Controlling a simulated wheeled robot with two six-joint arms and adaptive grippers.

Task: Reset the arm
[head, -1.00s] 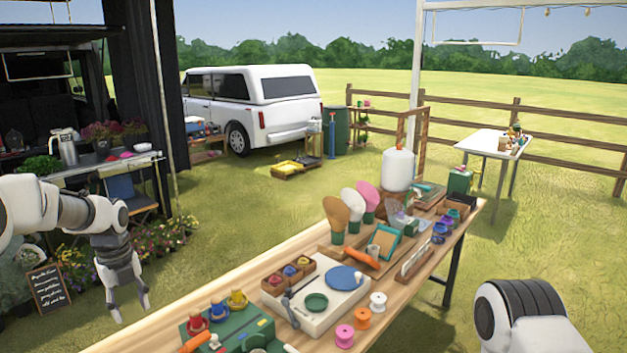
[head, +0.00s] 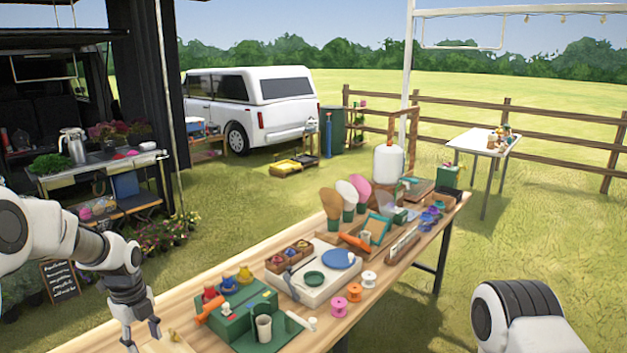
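My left arm (head: 75,235) comes in from the left edge. Its gripper (head: 142,335) points down at the near left end of the long wooden table (head: 190,290). Its fingers look apart, with nothing seen held between them; the tips are near the bottom edge. A pale wooden piece (head: 168,346) lies close beside the fingers, partly cut off. Part of my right arm (head: 520,318) shows at the lower right; its gripper is out of view.
A shelf stand (head: 105,172) is at left, a white table (head: 484,142) at right.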

